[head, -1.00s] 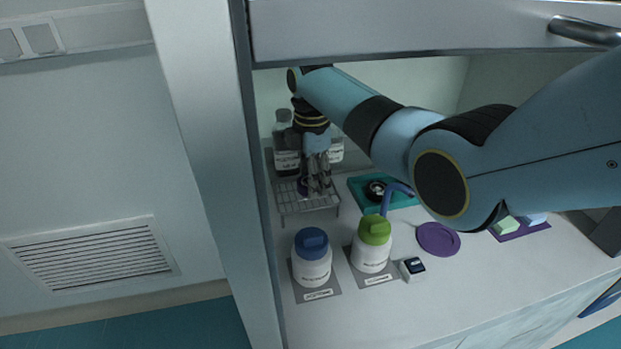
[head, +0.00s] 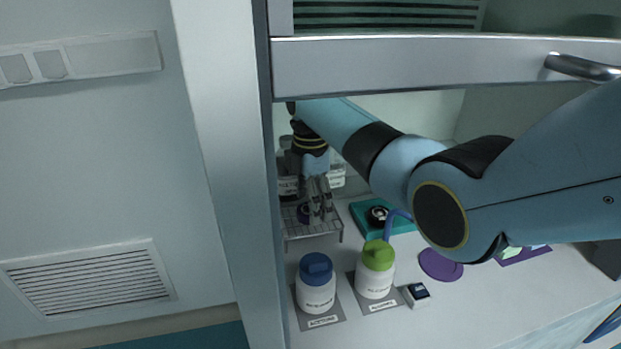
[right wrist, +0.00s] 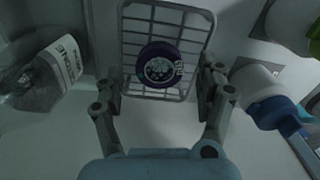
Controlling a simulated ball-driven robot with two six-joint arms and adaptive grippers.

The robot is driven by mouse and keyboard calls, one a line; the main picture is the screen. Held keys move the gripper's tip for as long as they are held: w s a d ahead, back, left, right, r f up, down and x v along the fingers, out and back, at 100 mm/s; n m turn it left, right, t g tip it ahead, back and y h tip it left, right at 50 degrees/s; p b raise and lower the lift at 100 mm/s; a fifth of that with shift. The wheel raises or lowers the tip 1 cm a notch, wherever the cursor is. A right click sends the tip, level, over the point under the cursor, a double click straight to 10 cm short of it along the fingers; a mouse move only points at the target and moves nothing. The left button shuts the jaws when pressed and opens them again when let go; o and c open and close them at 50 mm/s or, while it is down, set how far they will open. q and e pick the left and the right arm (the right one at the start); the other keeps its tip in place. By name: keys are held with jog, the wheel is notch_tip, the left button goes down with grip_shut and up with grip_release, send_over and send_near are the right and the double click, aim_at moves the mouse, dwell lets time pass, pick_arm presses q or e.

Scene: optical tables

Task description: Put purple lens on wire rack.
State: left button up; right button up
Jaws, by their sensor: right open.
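The purple lens (right wrist: 160,65), a dark round piece with a pale glassy centre, rests on the wire rack (right wrist: 130,20) in the right wrist view. In the head view the lens (head: 304,213) shows as a small dark shape at the fingers, on the rack (head: 325,229). My right gripper (head: 321,214) is just above the rack. In the right wrist view its fingers (right wrist: 160,82) are spread wide to either side of the lens, with gaps between, and hold nothing. My left gripper is not in view.
A white bottle with a blue cap (head: 316,286) and one with a green cap (head: 375,271) stand in front. Clear bottles (head: 288,187) stand behind the rack. A teal tray (head: 400,226) and purple disc (head: 440,265) lie to the right. A raised sash (head: 420,67) spans the top.

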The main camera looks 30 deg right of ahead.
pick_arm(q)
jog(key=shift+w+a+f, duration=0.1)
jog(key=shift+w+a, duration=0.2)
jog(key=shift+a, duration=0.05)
pick_arm(e)
notch_tip(320, 180, up, 11)
jog(key=shift+f, duration=0.15)
